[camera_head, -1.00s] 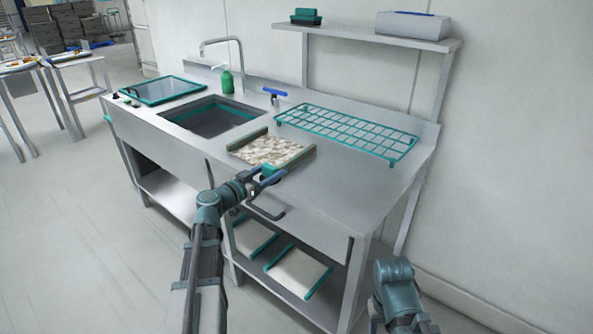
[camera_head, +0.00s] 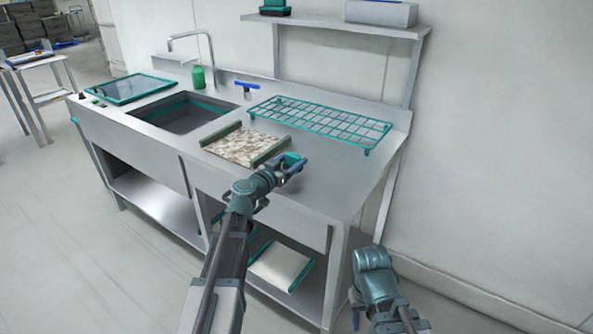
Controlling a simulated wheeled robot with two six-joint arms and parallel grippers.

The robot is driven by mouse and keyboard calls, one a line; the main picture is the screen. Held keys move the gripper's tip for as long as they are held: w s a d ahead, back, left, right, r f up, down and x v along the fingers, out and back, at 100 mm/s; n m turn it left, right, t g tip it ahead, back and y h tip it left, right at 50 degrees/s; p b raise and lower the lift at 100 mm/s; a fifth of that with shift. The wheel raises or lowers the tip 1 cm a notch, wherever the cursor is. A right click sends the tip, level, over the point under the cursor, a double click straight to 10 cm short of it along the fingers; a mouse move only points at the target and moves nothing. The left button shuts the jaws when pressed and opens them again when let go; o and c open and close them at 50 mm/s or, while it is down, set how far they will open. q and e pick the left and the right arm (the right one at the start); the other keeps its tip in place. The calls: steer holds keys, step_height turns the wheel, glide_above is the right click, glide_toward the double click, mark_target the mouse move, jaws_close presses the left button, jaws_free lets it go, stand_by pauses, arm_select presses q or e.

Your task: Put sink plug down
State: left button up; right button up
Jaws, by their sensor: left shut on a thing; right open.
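My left gripper (camera_head: 288,166) is shut on a small teal piece, the sink plug (camera_head: 292,158). It holds the plug over the front part of the steel counter (camera_head: 330,165), just right of the speckled board with green side rails. A gap between plug and counter cannot be made out. The sink basin (camera_head: 180,118) lies further back to the left, with a teal band inside. My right gripper (camera_head: 355,306) is open, low in front of the counter's right end, and partly hidden by its own arm.
The speckled board (camera_head: 246,147) lies between sink and plug. A teal wire rack (camera_head: 320,123) stands at the back right. A green bottle (camera_head: 197,78), a tap (camera_head: 190,40) and a blue-handled tool (camera_head: 246,87) are behind. The counter's front right is clear.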

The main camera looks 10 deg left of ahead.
arm_select(q)
steer(key=shift+w+d, duration=0.1)
steer(key=shift+d, duration=0.1)
steer(key=f+b, duration=0.4)
steer(key=shift+w+d, duration=0.25)
steer(key=shift+d, duration=0.1)
steer(key=shift+r, duration=0.2)
steer(key=shift+f, duration=0.15)
steer(key=o, duration=1.4)
